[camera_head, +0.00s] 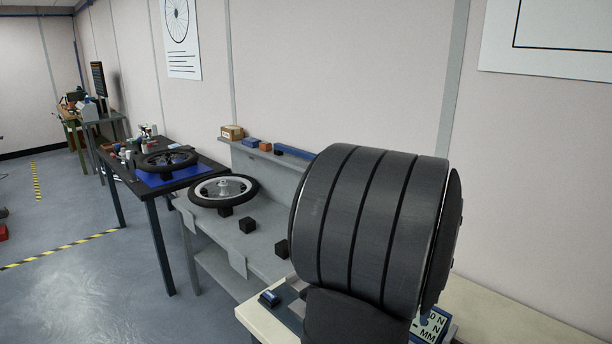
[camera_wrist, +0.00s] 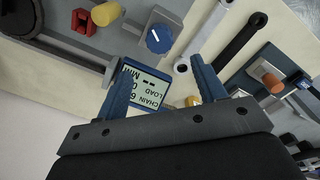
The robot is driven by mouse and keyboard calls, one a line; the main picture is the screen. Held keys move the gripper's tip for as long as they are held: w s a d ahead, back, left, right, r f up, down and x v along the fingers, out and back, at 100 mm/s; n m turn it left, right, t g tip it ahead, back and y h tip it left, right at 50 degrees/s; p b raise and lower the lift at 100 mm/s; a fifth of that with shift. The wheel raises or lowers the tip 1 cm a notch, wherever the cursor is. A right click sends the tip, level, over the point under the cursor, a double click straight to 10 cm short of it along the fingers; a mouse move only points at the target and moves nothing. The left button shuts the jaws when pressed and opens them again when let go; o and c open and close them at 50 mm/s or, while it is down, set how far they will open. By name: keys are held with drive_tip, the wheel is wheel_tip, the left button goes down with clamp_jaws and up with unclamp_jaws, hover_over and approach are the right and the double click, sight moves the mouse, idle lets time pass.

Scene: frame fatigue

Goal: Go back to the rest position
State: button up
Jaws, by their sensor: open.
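My gripper (camera_wrist: 162,64) shows in the wrist view as two blue fingers, spread apart with nothing held between them. Below and between the fingers is a small display (camera_wrist: 149,90) with a greenish screen; its text includes "CHAIN" and "LOAD" and appears upside down. In the head view my arm's large dark link fills the centre right, and my gripper is not visible there. Part of the display (camera_head: 430,325) shows at the lower right, partly hidden by that link.
In the wrist view, a blue knob (camera_wrist: 160,38), a red part (camera_wrist: 85,20) and an orange knob (camera_wrist: 271,82) stand near my fingers. In the head view, a grey bench (camera_head: 262,226) with a wheel (camera_head: 224,190) stands to the left. Open floor (camera_head: 80,295) lies farther left.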

wheel_tip(320, 180, up, 8)
drive_tip(key=f, duration=1.7)
drive_tip(key=shift+s+d+f, duration=0.1)
drive_tip(key=shift+d+f, duration=0.15)
drive_tip(key=n, duration=0.4)
wheel_tip(320, 180, up, 17)
wheel_tip(320, 180, down, 6)
drive_tip(key=m, duration=0.1)
drive_tip(key=shift+w, duration=0.25)
drive_tip(key=shift+a, duration=0.1)
idle(0.4)
wheel_tip(320, 180, up, 6)
drive_tip(key=m, duration=1.6)
drive_tip(key=shift+m+g, duration=0.3)
drive_tip(key=f, duration=1.7)
drive_tip(key=shift+s, duration=0.25)
